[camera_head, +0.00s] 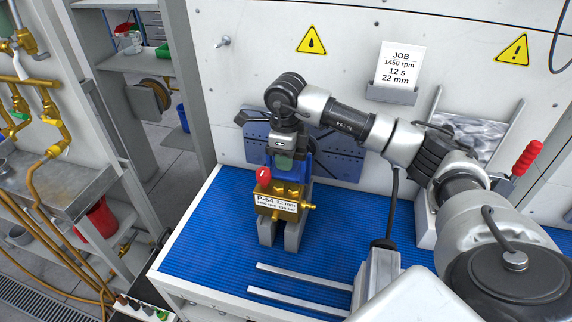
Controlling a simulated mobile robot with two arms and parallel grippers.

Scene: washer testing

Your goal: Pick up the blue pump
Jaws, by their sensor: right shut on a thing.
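The blue pump (303,164) is on the blue mat near the back panel. It has a blue upper part and a brass front body with a red knob and a white label reading "P-64 22 mm". Grey support blocks (294,235) show below the brass body; I cannot tell whether the pump touches them. My right gripper (284,152) reaches down from above and is shut on the pump's upper part. The fingertips are partly hidden by the pump. My left gripper is not in view.
Two metal rails (305,277) lie at the front of the blue mat (205,255). A job card (400,64) reads 1450 rpm, 12 s, 22 mm. A red-handled lever (527,160) stands at right. Brass pipes (45,150) run at left. The mat's left part is clear.

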